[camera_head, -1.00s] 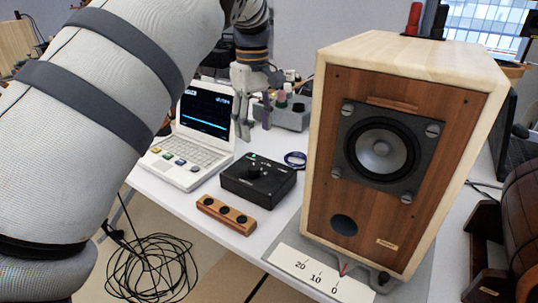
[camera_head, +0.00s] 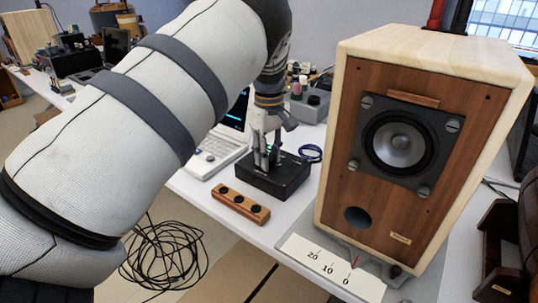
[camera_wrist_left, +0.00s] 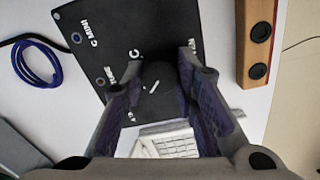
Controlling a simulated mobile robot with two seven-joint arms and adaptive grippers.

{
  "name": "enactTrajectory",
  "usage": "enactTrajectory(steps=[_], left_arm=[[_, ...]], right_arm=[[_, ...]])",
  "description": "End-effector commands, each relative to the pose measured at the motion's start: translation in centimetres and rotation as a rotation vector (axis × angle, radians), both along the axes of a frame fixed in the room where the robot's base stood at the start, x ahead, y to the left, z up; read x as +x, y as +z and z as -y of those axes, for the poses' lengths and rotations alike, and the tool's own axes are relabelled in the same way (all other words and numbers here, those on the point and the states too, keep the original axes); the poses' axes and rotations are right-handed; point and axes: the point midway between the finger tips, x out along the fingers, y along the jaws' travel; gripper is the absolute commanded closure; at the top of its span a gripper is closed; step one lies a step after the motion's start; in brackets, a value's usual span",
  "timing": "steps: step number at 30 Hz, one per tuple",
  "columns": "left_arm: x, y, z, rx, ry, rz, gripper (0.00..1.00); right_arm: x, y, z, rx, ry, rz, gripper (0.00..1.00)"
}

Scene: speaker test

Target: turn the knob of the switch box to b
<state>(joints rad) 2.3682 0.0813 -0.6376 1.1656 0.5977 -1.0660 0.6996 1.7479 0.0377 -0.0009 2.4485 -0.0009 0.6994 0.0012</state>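The switch box (camera_head: 290,182) is a low black box on the white table, left of the speaker. It also shows in the left wrist view (camera_wrist_left: 100,40) with white lettering, partly covered by my fingers. Its round dark knob (camera_wrist_left: 158,76) has a short slanted white line. My left gripper (camera_head: 267,166) points down over the box. In the left wrist view its fingertips (camera_wrist_left: 160,68) stand on either side of the knob, very close to it. I cannot tell whether they touch it. The b label cannot be read. My right gripper is not in view.
A wooden block with black buttons (camera_head: 240,206) lies in front of the box. A large wooden speaker (camera_head: 425,140) stands close on the right, above a scale plate (camera_head: 332,269). A white laptop (camera_head: 213,153) is behind left, and a blue cable coil (camera_head: 311,152) is behind right.

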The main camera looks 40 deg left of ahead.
Motion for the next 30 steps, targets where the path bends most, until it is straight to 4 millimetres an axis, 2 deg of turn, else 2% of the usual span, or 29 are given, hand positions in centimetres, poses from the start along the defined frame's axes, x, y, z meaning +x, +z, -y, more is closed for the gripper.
enactTrajectory(steps=[13, 30], left_arm=[[0.0, 0.1, 0.0, -0.001, -0.079, 0.002, 1.0], [0.0, 0.1, 0.0, 0.0, -0.534, 0.001, 1.0]], right_arm=[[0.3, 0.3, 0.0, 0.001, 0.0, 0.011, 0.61], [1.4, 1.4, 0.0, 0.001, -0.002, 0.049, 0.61]])
